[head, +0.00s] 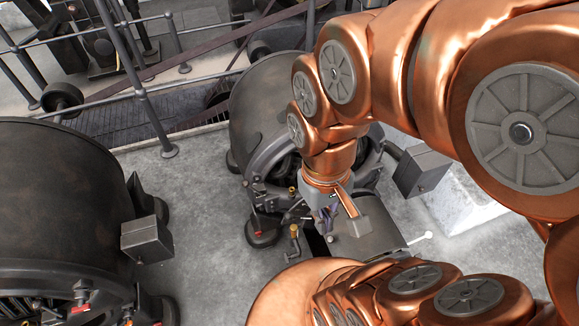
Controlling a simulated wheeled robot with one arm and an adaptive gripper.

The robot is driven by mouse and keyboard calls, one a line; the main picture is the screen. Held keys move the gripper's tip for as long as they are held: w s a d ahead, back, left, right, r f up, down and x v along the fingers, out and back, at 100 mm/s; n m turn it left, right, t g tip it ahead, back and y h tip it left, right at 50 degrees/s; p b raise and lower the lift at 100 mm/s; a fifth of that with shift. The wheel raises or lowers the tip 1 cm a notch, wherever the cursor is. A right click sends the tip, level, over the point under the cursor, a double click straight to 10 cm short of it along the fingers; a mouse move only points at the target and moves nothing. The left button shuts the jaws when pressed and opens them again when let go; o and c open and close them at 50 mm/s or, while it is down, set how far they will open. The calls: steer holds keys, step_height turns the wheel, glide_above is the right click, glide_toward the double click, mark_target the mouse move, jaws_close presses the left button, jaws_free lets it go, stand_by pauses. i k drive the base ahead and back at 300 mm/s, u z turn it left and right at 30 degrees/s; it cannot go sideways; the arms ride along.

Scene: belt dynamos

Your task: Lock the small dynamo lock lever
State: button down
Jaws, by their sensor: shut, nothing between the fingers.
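The small dynamo (268,92) stands in the middle of the head view, a dark round housing with its open end facing the front. Small fittings sit low on its front, among them an upright lever with an orange-yellow tip (294,230) and another yellow-tipped piece (292,191). I cannot tell for sure which is the lock lever. My gripper (327,220) points down in front of the dynamo, just right of these fittings. It is shut and empty. I cannot tell whether it touches anything. My copper arm hides the dynamo's right side.
A larger dark dynamo (60,190) fills the left side, with a grey box (147,238) on its right. Another grey box (422,170) sits right of the small dynamo. A railing (145,100) runs behind. Bare concrete floor (200,215) lies between the dynamos.

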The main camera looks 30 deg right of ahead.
mark_target(245, 183)
steer(key=z, duration=0.5)
steer(key=k, duration=1)
steer(key=u, duration=1.05)
steer(key=i, duration=0.5)
